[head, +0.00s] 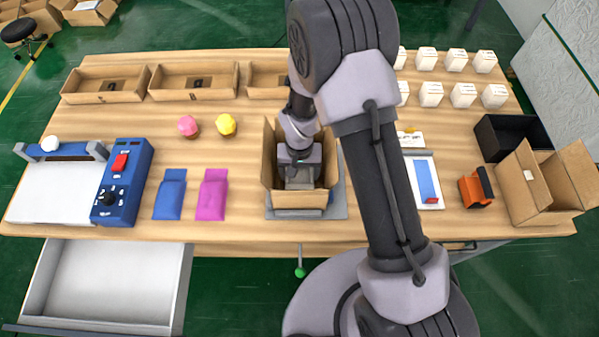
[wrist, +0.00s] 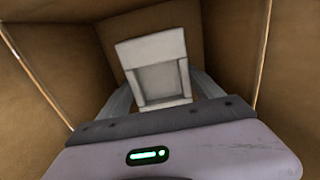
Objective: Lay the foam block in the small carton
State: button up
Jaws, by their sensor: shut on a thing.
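The small carton (head: 268,165) stands open on a grey plate at the middle of the table in the head view. My gripper (head: 299,182) reaches down inside it. In the wrist view, brown carton walls (wrist: 60,60) surround my gripper (wrist: 163,95). The foam block (wrist: 157,60) is pale grey-white with a square recess. It sits between my two fingers, and they are shut on it. The block is inside the carton walls. I cannot tell whether it touches the carton floor.
Open trays (head: 193,95) line the back left, and white boxes (head: 431,94) stand at the back right. Pouches (head: 213,195) and a blue sealer (head: 122,185) lie left. An orange tape dispenser (head: 474,191) and another open carton (head: 535,190) stand right. A drawer (head: 110,285) is open at front left.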

jog(key=o, duration=1.3)
jog(key=shift+f, duration=0.1)
notch_tip(320, 180, up, 13)
jog(key=p, duration=0.4)
notch_tip(320, 180, up, 16)
jog(key=m+t+y, duration=0.1)
jog(key=m+t, duration=0.1)
send_over(300, 176)
jog(key=s+d, duration=0.3)
jog(key=d, duration=0.1)
jog(key=s+d+r+m+t+y, duration=0.1)
jog(key=s+d+r+m+t, duration=0.1)
jog(key=s+r, duration=1)
jog(key=shift+s+d+t, duration=0.9)
jog(key=shift+s+d, duration=0.25)
jog(key=shift+s, duration=0.1)
